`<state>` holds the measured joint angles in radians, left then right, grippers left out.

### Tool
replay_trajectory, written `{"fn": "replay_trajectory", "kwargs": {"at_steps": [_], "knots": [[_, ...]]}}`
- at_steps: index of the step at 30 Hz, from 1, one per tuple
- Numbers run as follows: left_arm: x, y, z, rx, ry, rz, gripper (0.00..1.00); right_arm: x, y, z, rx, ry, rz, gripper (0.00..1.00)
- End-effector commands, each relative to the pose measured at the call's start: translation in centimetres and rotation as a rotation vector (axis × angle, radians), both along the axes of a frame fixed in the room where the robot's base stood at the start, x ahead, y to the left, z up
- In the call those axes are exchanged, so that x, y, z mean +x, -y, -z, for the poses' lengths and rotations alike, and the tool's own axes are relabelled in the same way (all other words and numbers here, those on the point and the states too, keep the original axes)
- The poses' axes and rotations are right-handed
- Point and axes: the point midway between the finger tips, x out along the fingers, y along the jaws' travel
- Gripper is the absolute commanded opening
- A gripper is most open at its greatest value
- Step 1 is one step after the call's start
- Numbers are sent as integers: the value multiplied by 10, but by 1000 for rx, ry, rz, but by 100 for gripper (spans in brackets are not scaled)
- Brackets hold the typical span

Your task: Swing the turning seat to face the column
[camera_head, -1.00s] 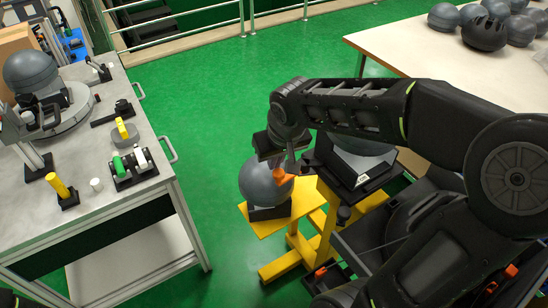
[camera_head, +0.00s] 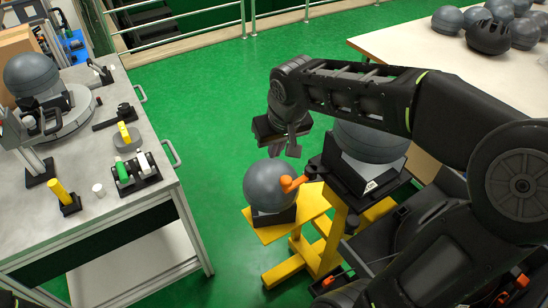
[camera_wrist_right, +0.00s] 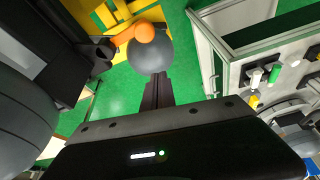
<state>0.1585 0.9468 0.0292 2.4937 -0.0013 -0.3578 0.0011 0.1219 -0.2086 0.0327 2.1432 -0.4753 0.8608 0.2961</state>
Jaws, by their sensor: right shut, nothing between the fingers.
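A grey ball (camera_head: 268,187) sits in a black seat (camera_head: 275,216) on a yellow stand (camera_head: 318,210). An orange handle (camera_head: 292,183) stands at the ball's right side; it also shows in the wrist view (camera_wrist_right: 135,33). My right gripper (camera_head: 291,148) is shut and empty, above the ball and apart from the handle. On the left bench, a grey dome (camera_head: 32,76) rests on a round grey base (camera_head: 76,118), beside a pale upright post (camera_head: 36,160). I cannot tell which support is the turning seat. My left gripper is not in view.
A larger grey dome (camera_head: 370,140) on a dark block stands close right of the gripper. The left bench (camera_head: 105,205) holds small yellow, green and white items. A white table (camera_head: 420,45) carries several grey balls. Green floor (camera_head: 215,100) is clear between.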

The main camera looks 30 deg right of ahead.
Motion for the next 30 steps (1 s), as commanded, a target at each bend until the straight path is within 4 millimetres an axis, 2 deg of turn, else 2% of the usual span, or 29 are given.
{"fn": "replay_trajectory", "kwargs": {"at_steps": [1, 4, 10, 30], "knots": [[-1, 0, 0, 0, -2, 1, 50, -3, 0, -13, -1, 8, 1, 0], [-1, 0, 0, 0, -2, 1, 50, -10, -1, -33, 0, 7, 1, 0], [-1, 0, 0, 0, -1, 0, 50, -19, -2, -58, 0, 4, 1, 0], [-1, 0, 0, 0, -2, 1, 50, -21, -2, -63, -1, 4, -4, 0]]}}
